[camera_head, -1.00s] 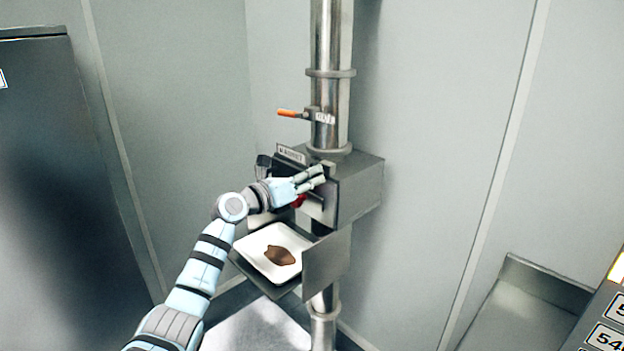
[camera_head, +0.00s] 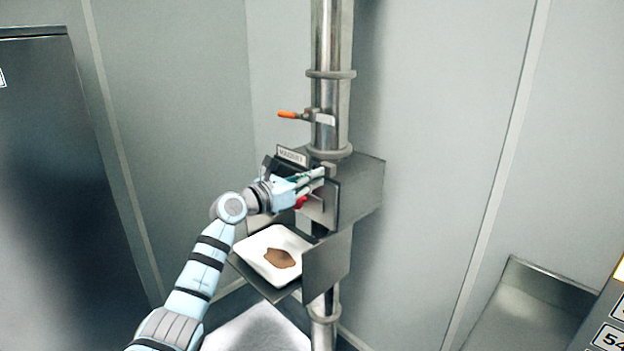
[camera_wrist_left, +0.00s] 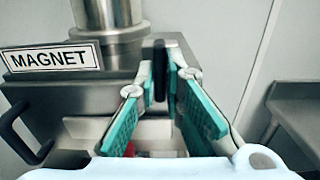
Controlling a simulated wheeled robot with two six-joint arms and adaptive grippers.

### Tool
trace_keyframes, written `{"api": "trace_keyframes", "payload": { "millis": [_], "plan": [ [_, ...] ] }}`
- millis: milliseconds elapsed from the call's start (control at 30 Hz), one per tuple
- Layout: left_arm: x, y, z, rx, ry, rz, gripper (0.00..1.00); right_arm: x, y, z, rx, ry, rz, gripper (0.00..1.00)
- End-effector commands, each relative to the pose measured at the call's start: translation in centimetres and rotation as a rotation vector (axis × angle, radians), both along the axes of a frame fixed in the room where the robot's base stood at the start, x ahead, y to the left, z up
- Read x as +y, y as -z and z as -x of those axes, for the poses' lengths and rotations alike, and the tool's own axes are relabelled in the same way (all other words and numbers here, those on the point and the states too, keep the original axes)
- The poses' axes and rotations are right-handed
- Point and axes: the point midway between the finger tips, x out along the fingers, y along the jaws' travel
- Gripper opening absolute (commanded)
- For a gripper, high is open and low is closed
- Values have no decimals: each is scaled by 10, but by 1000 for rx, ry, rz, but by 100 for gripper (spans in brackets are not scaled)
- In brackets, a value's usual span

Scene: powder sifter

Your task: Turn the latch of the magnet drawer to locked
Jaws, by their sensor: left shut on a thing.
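The magnet housing (camera_head: 358,190) is a grey metal box on the vertical pipe, with a MAGNET label (camera_head: 292,156) on its left. The label also shows in the wrist view (camera_wrist_left: 52,58), above a black bar handle (camera_wrist_left: 22,125). My left gripper (camera_head: 318,177) is at the front of the housing. In the wrist view its green-padded fingers (camera_wrist_left: 158,80) are closed on a dark upright lever, which I take as the latch (camera_wrist_left: 159,62). The fingers hide much of the latch in the head view. My right gripper is not in view.
A white tray (camera_head: 249,244) with brown powder (camera_head: 279,258) sits on a shelf just below my left gripper. An orange-handled valve (camera_head: 287,114) sticks out from the pipe (camera_head: 328,50) above. Walls stand close behind; a metal ledge (camera_head: 530,308) is at right.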

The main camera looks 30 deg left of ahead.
Motion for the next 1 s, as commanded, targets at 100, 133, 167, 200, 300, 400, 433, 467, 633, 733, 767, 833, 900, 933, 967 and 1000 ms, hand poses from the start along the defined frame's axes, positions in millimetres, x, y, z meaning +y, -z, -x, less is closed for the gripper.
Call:
{"api": "trace_keyframes", "payload": {
  "millis": [100, 133, 167, 200, 300, 400, 433, 467, 633, 733, 767, 833, 900, 933, 967, 1000],
  "plan": [
    [0, -1, 0, -2, -1, -2, 0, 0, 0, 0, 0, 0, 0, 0],
    [0, -1, 0, -3, -1, -2, 14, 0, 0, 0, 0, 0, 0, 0],
    [0, -1, 0, -3, -1, -1, 19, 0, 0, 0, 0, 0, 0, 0],
    [0, -1, 0, -2, -1, -2, 25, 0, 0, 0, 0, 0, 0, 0],
    [0, -1, 0, -1, -1, -1, 29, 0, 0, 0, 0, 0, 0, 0],
    [0, -1, 0, -1, -1, -1, 29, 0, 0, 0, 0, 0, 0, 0],
    [0, 0, 0, -1, -1, -1, 29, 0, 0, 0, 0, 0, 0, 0],
    [0, 0, 0, -1, -1, -1, 29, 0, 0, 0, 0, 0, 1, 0],
    [5, 0, 10, -1, -3, -3, 29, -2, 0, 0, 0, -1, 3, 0],
    [12, 1, 31, 0, -3, -7, 29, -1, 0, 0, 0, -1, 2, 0],
    [15, 1, 39, 1, -3, -8, 29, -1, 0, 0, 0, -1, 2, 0],
    [22, 1, 59, 1, -3, -9, 29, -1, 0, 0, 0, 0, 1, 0],
    [28, 2, 78, 3, -2, -10, 29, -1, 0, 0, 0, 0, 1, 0],
    [31, 2, 85, 2, -3, -11, 29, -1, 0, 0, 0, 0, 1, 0],
    [32, 2, 92, 4, -1, -10, 29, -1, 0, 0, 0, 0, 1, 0],
    [35, 2, 99, 4, -2, -9, 29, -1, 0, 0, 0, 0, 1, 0]
  ]
}}
